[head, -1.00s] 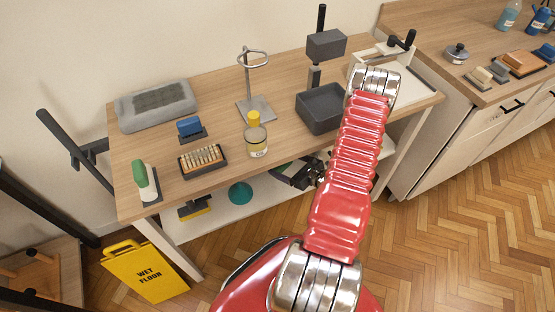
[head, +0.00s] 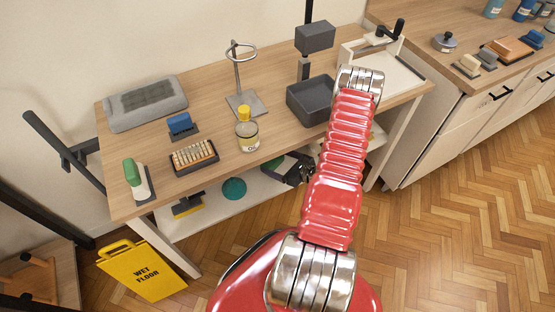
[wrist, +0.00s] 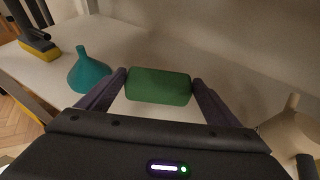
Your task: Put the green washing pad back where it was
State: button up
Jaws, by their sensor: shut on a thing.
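The green washing pad (wrist: 158,86) is a small rounded green block in the wrist view. My gripper (wrist: 160,88) is shut on it, with one dark finger against each end. The pad is over or on the white lower shelf (wrist: 45,72) of the wooden table; I cannot tell whether it touches the shelf. In the head view my gripper (head: 298,170) reaches in under the tabletop, and a bit of green shows beside it.
A teal funnel-shaped thing (wrist: 90,72) stands left of the pad on the shelf. A yellow and dark brush (wrist: 40,46) is farther left. A beige object (wrist: 290,128) is at right. The tabletop (head: 215,105) is close above my arm.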

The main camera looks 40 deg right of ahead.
jog(key=shift+f, duration=2.45)
jog(key=shift+f, duration=0.25)
jog(key=o, duration=0.9)
jog(key=shift+o, duration=0.2)
jog(key=v, duration=1.3)
jog(key=shift+s, duration=0.4)
jog(key=shift+s+r, duration=0.1)
